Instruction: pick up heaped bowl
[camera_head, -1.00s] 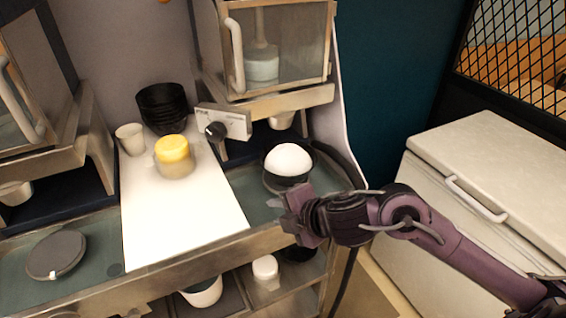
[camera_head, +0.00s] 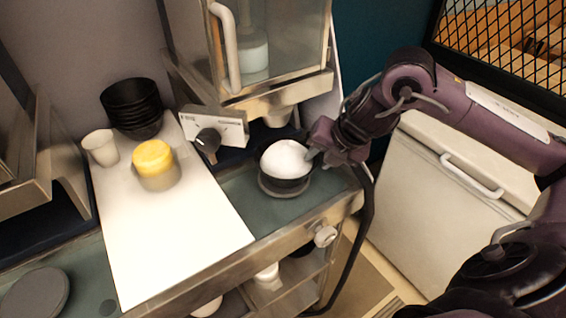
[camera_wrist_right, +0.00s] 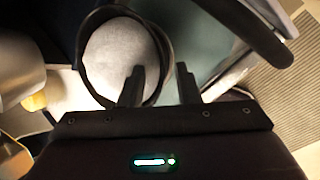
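The heaped bowl (camera_head: 287,180) is dark, with a rounded white heap (camera_head: 285,157) above its rim. It stands upright on a dark round base on the green counter, below the dispenser. My right gripper (camera_head: 314,154) is at the bowl's right side, at rim height. In the right wrist view, the white heap (camera_wrist_right: 115,55) fills the dark bowl rim (camera_wrist_right: 166,45). The fingers of my right gripper (camera_wrist_right: 160,87) are apart, with the rim running between them; one finger overlaps the heap, the other is outside. I cannot tell whether they touch the bowl. My left gripper is out of view.
A white board (camera_head: 165,225) lies left of the bowl, with a yellow-topped container (camera_head: 155,165) on it. A white cup (camera_head: 100,148) and stacked black bowls (camera_head: 132,105) stand behind. A dispenser (camera_head: 268,50) with a spout is above the bowl. A white chest (camera_head: 440,200) stands right.

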